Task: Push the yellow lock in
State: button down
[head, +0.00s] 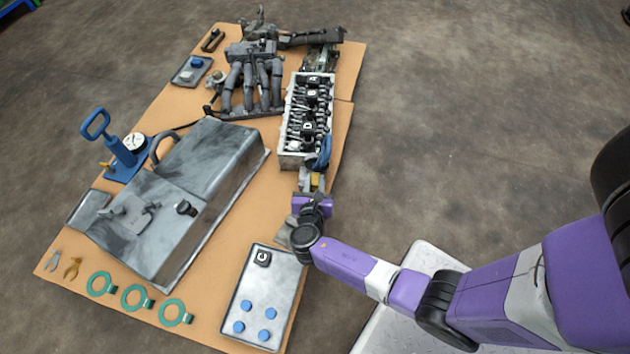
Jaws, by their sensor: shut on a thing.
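My gripper (311,186) is at the near end of the engine head, at the right edge of the brown board, with its fingers pointing away from me. A small yellow piece, which looks like the yellow lock (318,181), shows at the fingertips. My gripper is shut on it as far as this small view shows. A blue part (322,154) lies just beyond it, against the corner of the engine head (285,140). My wrist hides the near side of the lock, and how deep it sits cannot be made out.
The brown board (215,312) holds a large grey metal cover (190,215), a blue hand pump (122,152), a manifold (250,80) and a grey plate with blue caps (265,300). Green rings (137,297) lie at the front.

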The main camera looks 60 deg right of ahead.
jog(key=shift+w+d, duration=0.5)
jog(key=shift+d, duration=0.25)
jog(key=c, duration=1.2)
grip_release()
jog(key=shift+s+a+r+p, duration=0.2)
jog(key=shift+a+r+p, duration=0.1)
jog(key=shift+a+p, duration=0.05)
jog(key=p+v, duration=0.3)
jog(key=v, duration=0.3)
jog(key=shift+s+a, duration=0.2)
jog(key=shift+a, duration=0.15)
